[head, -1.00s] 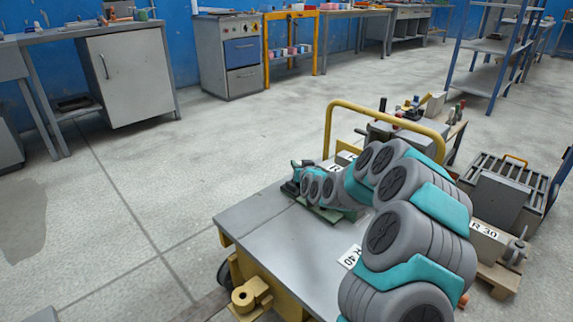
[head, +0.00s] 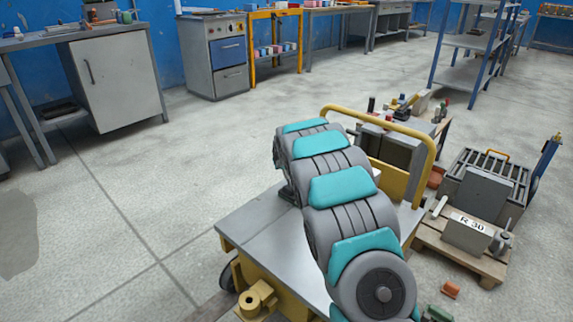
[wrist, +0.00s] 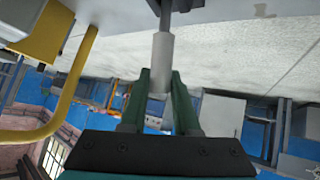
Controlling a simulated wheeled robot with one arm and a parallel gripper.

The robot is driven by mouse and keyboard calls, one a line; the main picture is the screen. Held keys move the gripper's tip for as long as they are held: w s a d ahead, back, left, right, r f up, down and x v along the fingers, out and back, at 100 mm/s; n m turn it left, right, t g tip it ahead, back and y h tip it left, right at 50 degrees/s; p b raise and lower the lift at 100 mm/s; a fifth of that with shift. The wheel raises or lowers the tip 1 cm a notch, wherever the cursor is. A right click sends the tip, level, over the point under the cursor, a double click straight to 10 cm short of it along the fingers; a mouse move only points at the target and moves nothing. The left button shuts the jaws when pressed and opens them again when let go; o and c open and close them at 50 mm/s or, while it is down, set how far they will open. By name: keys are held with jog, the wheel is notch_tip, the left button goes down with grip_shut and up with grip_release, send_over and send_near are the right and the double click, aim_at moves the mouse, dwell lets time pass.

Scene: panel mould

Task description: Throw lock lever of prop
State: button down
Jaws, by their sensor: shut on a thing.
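In the wrist view my gripper (wrist: 160,78) has its two green fingers on either side of a pale grey cylindrical grip (wrist: 163,50), shut on its end. The grip looks like the handle of the lock lever. It runs up the picture to a dark metal piece (wrist: 172,8) at the top edge, which is cut off. In the head view my arm hides the gripper and the lever. I cannot make out the rest of the prop.
My arm reaches over a grey-topped cart (head: 270,245) with a yellow rail (head: 385,122). To the right a grey block marked R 30 (head: 468,232) stands on a wooden pallet (head: 460,255). A blue-posted shelf (head: 470,55) stands behind. The floor left of the cart is clear.

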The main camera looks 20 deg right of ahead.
jog(key=shift+w+a+f+n+g+h+b, duration=0.2)
jog(key=shift+w+a+g+b, duration=0.1)
jog(key=shift+w+g, duration=0.1)
jog(key=shift+w+a+f+n+g+h+b, duration=0.1)
jog(key=shift+w+a+f+g+h+b, duration=0.1)
jog(key=shift+w+g+b, duration=0.15)
dwell(0.4)
jog(key=c, duration=0.9)
grip_release()
jog(key=shift+f, duration=0.1)
jog(key=v, duration=0.7)
jog(key=shift+s+a+r, duration=0.15)
jog(key=shift+r, duration=0.25)
